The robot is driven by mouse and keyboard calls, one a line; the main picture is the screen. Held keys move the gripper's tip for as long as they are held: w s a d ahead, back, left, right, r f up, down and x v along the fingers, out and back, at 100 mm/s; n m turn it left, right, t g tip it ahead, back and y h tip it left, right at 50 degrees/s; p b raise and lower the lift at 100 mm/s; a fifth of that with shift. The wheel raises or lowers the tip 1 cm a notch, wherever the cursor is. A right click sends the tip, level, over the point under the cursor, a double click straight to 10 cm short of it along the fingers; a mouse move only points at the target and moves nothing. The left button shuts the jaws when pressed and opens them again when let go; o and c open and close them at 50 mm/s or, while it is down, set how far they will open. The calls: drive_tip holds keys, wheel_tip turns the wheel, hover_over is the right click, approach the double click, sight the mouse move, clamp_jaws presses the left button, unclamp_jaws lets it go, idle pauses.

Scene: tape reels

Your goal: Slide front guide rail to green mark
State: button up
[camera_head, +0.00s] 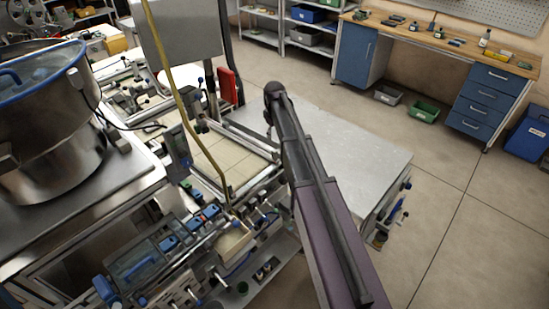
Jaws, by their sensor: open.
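A belt bed (222,155) with pale square panels lies left of my arm, framed by metal rails. The near rail (252,187) runs along its front side; I cannot tell for sure that it is the front guide rail. Small green parts (211,212) sit on the machine front, but no green mark can be made out clearly. My arm rises from the bottom middle to a dark joint at the centre. My gripper cannot be made out; it may be hidden behind the arm.
A steel hopper with a blue rim (45,110) stands at the left. A yellow hose (180,100) hangs over the machine. A grey flat top (350,145) lies right of the belt. A workbench (440,45) stands at the back right, with open floor before it.

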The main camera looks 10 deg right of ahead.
sight(274, 151)
drive_tip(key=shift+f+b, duration=5.25)
drive_tip(key=shift+f, duration=0.25)
clamp_jaws()
